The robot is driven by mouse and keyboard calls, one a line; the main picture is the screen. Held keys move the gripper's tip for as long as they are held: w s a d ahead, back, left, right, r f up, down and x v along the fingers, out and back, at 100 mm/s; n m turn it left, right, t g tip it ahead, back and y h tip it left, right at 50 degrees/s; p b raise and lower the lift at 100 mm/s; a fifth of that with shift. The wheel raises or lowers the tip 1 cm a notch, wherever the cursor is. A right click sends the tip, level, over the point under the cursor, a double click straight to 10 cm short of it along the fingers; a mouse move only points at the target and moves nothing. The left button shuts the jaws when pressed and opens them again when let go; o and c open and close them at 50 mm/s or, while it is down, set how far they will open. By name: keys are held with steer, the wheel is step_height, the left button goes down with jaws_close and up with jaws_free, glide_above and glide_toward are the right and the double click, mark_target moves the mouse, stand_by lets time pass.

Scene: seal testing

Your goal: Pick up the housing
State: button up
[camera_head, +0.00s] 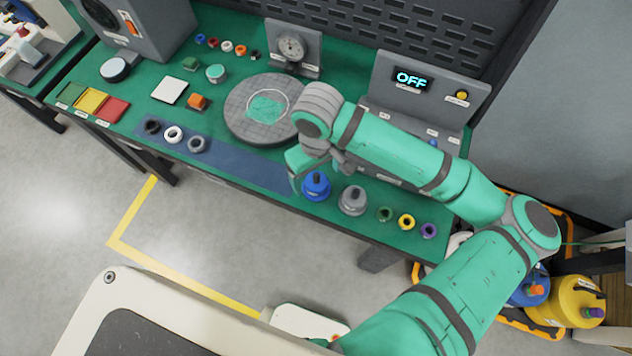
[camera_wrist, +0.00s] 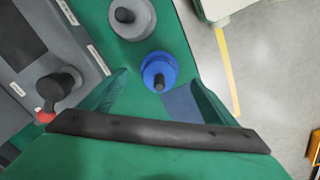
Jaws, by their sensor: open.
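A blue housing-like part (camera_head: 316,186) with a dark stem on top stands upright near the front edge of the green table. A similar grey part (camera_head: 352,201) stands just to its right. My gripper (camera_head: 318,172) is above and slightly behind the blue part in the head view. In the wrist view the blue part (camera_wrist: 159,68) lies between the two spread green fingers, nearer their tips, and the grey part (camera_wrist: 131,18) is beyond them. My gripper (camera_wrist: 160,80) is open and empty. The gap in height to the blue part is hard to judge.
Green, yellow and purple small parts (camera_head: 406,222) stand right of the grey part. A round grey plate (camera_head: 236,120) lies behind left. A grey box with an OFF display (camera_head: 400,112) stands behind. Black, white and grey rings sit on a blue strip (camera_head: 235,170).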

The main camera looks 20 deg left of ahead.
mark_target(316, 182)
steer(key=shift+w+f, duration=0.1)
steer(key=shift+f, duration=0.45)
steer(key=shift+a+f, duration=0.1)
steer(key=shift+f, duration=2.15)
steer(key=c, duration=1.7)
steer(key=shift+r, duration=0.15)
